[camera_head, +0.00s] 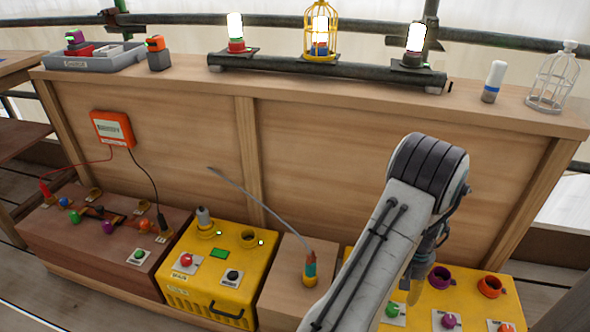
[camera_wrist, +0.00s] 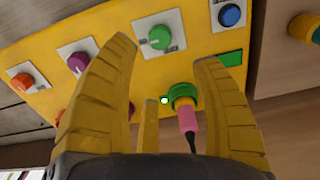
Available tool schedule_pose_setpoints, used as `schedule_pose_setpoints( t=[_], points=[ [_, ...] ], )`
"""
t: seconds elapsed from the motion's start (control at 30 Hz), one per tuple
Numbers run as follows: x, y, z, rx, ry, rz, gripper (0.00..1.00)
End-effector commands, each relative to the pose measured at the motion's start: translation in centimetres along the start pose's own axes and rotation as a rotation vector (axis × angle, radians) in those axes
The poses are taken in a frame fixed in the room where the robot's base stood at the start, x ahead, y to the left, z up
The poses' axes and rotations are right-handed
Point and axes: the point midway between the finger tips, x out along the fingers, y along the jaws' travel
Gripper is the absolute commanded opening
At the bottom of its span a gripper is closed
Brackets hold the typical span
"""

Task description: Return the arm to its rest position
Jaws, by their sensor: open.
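My gripper shows in the wrist view (camera_wrist: 165,55) with its yellow ribbed fingers spread and nothing held between them. In the head view my arm rises from the bottom and bends down over the right yellow box (camera_head: 470,320), and it hides much of the gripper. Beyond the fingers in the wrist view is the yellow panel (camera_wrist: 45,55) with a green button (camera_wrist: 160,37). A pink plug (camera_wrist: 187,118) with a dark cable sits at a green socket (camera_wrist: 182,93), seen between two fingers. I cannot tell how close the fingers are to it.
A wooden back panel (camera_head: 390,120) stands behind the boxes, its ledge carrying lamps, a yellow cage (camera_head: 321,30) and a white cage (camera_head: 554,80). A thin grey rod (camera_head: 260,205) leans up from a wooden block. Left are another yellow box (camera_head: 205,295) and a brown box (camera_head: 80,240).

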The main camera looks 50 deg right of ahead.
Motion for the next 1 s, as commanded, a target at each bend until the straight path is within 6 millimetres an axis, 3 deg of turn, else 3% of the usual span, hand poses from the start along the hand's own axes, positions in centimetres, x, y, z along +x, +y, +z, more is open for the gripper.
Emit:
schedule_pose_setpoints(
  t=[0.37, 0.57, 0.73, 0.87, 1.0],
  points=[
    [0.0, 0.0, 0.0, 0.000, 0.000, 0.000, 0.60],
    [-7.3, -5.2, -1.4, -0.102, 0.029, 0.011, 0.60],
    [-16.1, -12.6, -1.4, -0.240, 0.063, 0.016, 0.60],
    [-22.6, -18.4, 0.0, -0.352, 0.092, 0.014, 0.60],
    [-29.6, -24.1, 2.8, -0.476, 0.126, 0.006, 0.60]
  ],
)
